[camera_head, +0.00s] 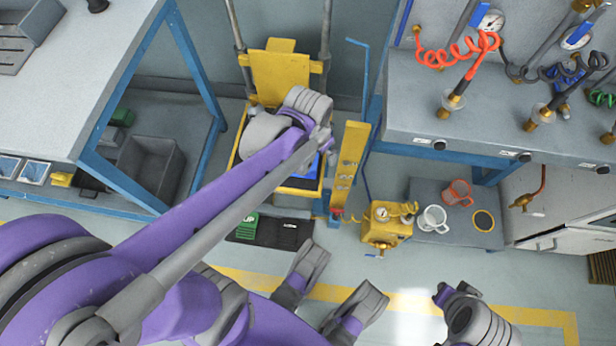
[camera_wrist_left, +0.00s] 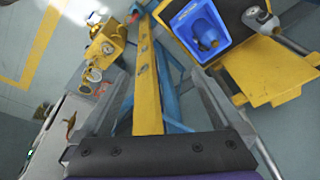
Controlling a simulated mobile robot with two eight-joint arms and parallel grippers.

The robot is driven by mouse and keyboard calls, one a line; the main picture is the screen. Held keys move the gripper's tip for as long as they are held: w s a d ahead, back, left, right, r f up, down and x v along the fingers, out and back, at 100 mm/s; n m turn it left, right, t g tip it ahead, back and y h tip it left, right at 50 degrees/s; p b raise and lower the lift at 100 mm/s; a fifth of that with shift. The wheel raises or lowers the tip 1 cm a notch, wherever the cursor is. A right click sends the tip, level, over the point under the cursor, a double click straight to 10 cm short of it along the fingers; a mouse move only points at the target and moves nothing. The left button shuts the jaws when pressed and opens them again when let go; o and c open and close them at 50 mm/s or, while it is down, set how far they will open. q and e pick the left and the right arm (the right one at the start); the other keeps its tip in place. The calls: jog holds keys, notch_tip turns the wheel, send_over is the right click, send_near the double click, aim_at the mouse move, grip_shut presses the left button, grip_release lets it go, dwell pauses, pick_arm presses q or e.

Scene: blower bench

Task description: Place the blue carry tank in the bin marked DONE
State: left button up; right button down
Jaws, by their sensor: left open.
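The blue carry tank (camera_wrist_left: 198,28) sits in the yellow-framed cart, with a dark opening in its top. In the head view only a blue corner of the tank (camera_head: 312,166) shows below my left arm. My left gripper (camera_head: 312,143) is above the cart, and its fingertips are hidden by the wrist. The left wrist view shows a dark bar of the hand along the bottom and the tank apart from it. My right arm (camera_head: 478,325) shows at the bottom right; its jaws cannot be made out. I cannot read a DONE mark on any bin.
A yellow post (camera_head: 346,165) stands right of the cart (camera_head: 279,76). A grey bin (camera_head: 151,166) sits under the left bench (camera_head: 85,75). A dark mat (camera_head: 268,234) lies on the floor.

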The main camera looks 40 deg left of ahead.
pick_arm(q)
jog(key=s+d+n+t, duration=0.1)
jog(key=s+d, duration=0.4)
jog(key=s, duration=0.5)
jog(key=shift+s+n+t, duration=0.3)
jog(key=shift+s+n, duration=0.1)
jog(key=shift+r, duration=0.15)
pick_arm(e)
jog(key=shift+r, duration=0.1)
pick_arm(q)
notch_tip(320, 180, up, 24)
jog(key=w+t+p, duration=0.1)
jog(key=p, duration=2)
jog(key=shift+r+p, duration=0.25)
jog(key=shift+p, duration=0.1)
pick_arm(e)
notch_tip(320, 180, up, 24)
jog(key=t, duration=0.1)
jog(key=shift+w+r, duration=0.25)
jog(key=shift+w, duration=0.2)
